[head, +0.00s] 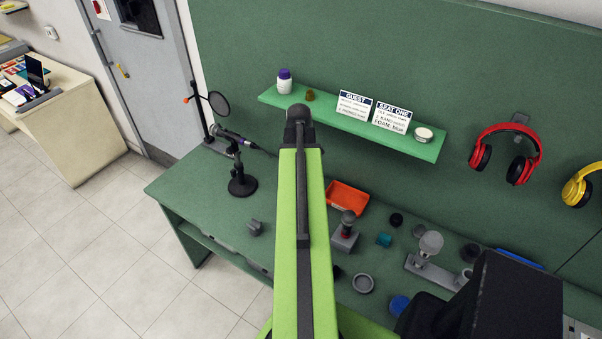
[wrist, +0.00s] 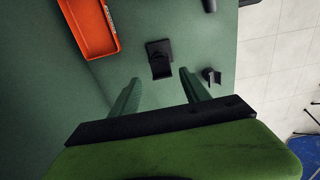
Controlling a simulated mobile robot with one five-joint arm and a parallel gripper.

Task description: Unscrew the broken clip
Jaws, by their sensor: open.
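In the head view a black desk stand (head: 242,184) stands upright on the green bench and carries a microphone (head: 232,137) tilted at its top. A small grey clip-like piece (head: 255,228) lies on the bench in front of it. I cannot tell which part is the broken clip. In the wrist view my gripper (wrist: 160,76) has its two green fingers apart, with nothing between them. Beyond the fingertips is a dark block-like fitting (wrist: 160,58), apart from them. A small dark C-shaped piece (wrist: 211,76) lies right of the right finger. My gripper is hidden in the head view.
An orange tray (head: 348,199) lies on the bench (head: 190,186), also in the wrist view (wrist: 92,27). A block holding a microphone (head: 345,238), a grey ring (head: 363,284) and a light-grey fixture (head: 430,245) stand right of my arm. A shelf (head: 425,147) hangs above.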

